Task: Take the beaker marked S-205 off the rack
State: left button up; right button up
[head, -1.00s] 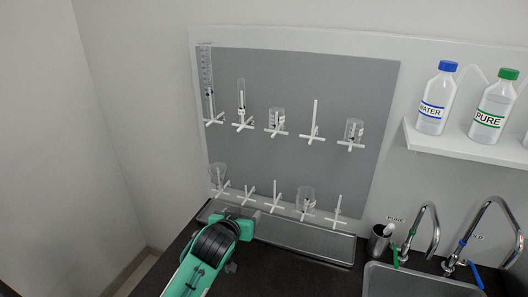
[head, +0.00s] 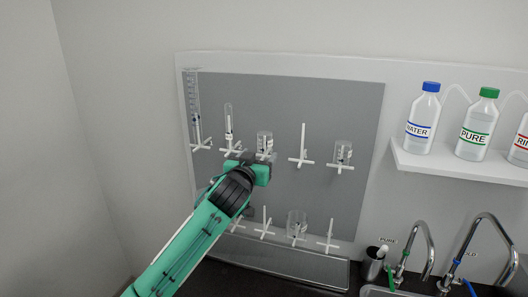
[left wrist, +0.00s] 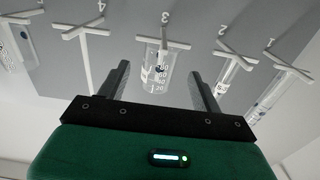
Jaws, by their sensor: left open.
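Glassware hangs inverted on white pegs of a grey rack board (head: 350,110). A clear beaker (head: 265,140) hangs on the middle upper peg; in the left wrist view it (left wrist: 158,72) shows a printed scale, but no S-205 marking is legible. My left gripper (head: 260,162) is just below it in the head view. In the wrist view its open, empty fingers stand either side of the beaker's outline, and I see no contact. Other beakers hang at the upper right (head: 343,152) and on the lower row (head: 296,222); their labels are too small to read. My right gripper is not in view.
Two slim cylinders (head: 193,105) (head: 229,122) hang on the upper left pegs, near the beaker. An empty peg (head: 303,150) is to its right. Bottles stand on a white shelf (head: 465,166) at right, above taps (head: 430,250). My arm hides the lower left pegs.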

aim_at(265, 132)
pick_arm(q)
jog(key=b+x, duration=0.1)
jog(key=x, duration=0.4)
jog(key=shift+w+d, duration=0.15)
jog(key=shift+w, duration=0.2)
jog(key=shift+w+d, duration=0.15)
jog(key=shift+w, duration=0.35)
jog(key=c, duration=1)
jog(key=shift+o, duration=0.2)
notch_tip(265, 132, up, 6)
jog(key=p, duration=0.4)
jog(key=shift+f, duration=0.2)
notch_tip(265, 132, up, 6)
jog(key=p, duration=0.4)
jog(key=shift+r+p, duration=0.65)
jog(key=shift+r, duration=0.1)
